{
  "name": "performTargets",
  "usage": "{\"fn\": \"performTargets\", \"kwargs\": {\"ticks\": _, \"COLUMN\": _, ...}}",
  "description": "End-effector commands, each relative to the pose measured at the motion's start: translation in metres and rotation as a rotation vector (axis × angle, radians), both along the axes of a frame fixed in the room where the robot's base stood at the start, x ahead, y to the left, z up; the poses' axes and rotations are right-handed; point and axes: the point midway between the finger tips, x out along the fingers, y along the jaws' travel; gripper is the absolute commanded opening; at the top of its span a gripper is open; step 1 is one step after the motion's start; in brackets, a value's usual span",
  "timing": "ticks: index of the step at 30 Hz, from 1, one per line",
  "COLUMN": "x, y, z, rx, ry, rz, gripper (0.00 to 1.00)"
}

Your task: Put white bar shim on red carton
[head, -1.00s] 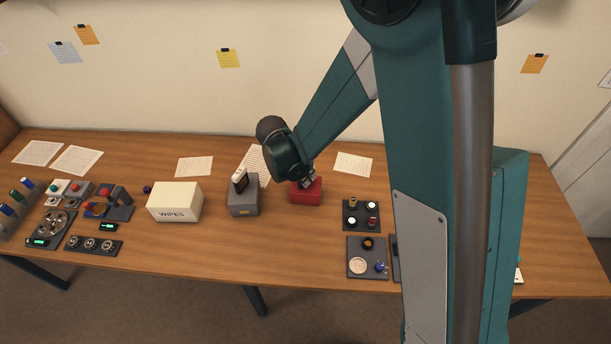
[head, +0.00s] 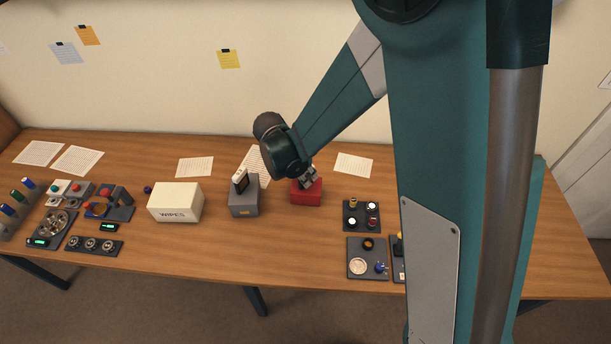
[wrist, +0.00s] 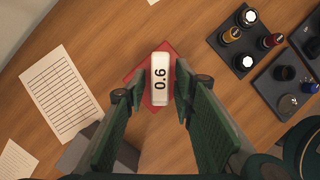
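The white bar shim (wrist: 160,80), marked 0.6, shows in the wrist view over the red carton (wrist: 144,78). It appears to lie on the carton's top, though its height is hard to judge from above. My gripper (wrist: 160,92) has a finger on each side of the shim, with a visible gap on both sides, so it looks open. In the head view my gripper (head: 308,176) points down just above the red carton (head: 305,195). The shim is not discernible there, behind the gripper.
A grey block (head: 243,203) with a small white-framed device stands left of the carton. A white WIPES box (head: 175,203) stands farther left. Dark trays with small parts (head: 347,224) lie to the right. Paper sheets (head: 353,163) lie behind. Bare wood (head: 300,245) is in front.

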Motion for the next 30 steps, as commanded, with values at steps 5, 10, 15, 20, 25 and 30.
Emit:
{"fn": "performTargets", "kwargs": {"ticks": 5, "x": -0.006, "y": 0.006, "z": 0.021, "rx": 0.001, "ry": -0.001, "rz": 0.000, "gripper": 0.26}}
{"fn": "performTargets", "kwargs": {"ticks": 10, "x": -0.012, "y": 0.012, "z": 0.040, "rx": 0.001, "ry": -0.001, "rz": 0.000, "gripper": 0.26}}
{"fn": "performTargets", "kwargs": {"ticks": 15, "x": -0.018, "y": 0.018, "z": 0.061, "rx": 0.000, "ry": 0.000, "rz": 0.001, "gripper": 0.26}}
{"fn": "performTargets", "kwargs": {"ticks": 20, "x": -0.022, "y": 0.023, "z": 0.077, "rx": 0.000, "ry": 0.000, "rz": 0.000, "gripper": 0.26}}
{"fn": "performTargets", "kwargs": {"ticks": 25, "x": -0.025, "y": 0.026, "z": 0.088, "rx": 0.000, "ry": 0.000, "rz": 0.000, "gripper": 0.26}}
{"fn": "performTargets", "kwargs": {"ticks": 30, "x": -0.027, "y": 0.027, "z": 0.093, "rx": 0.000, "ry": 0.000, "rz": 0.000, "gripper": 0.26}}
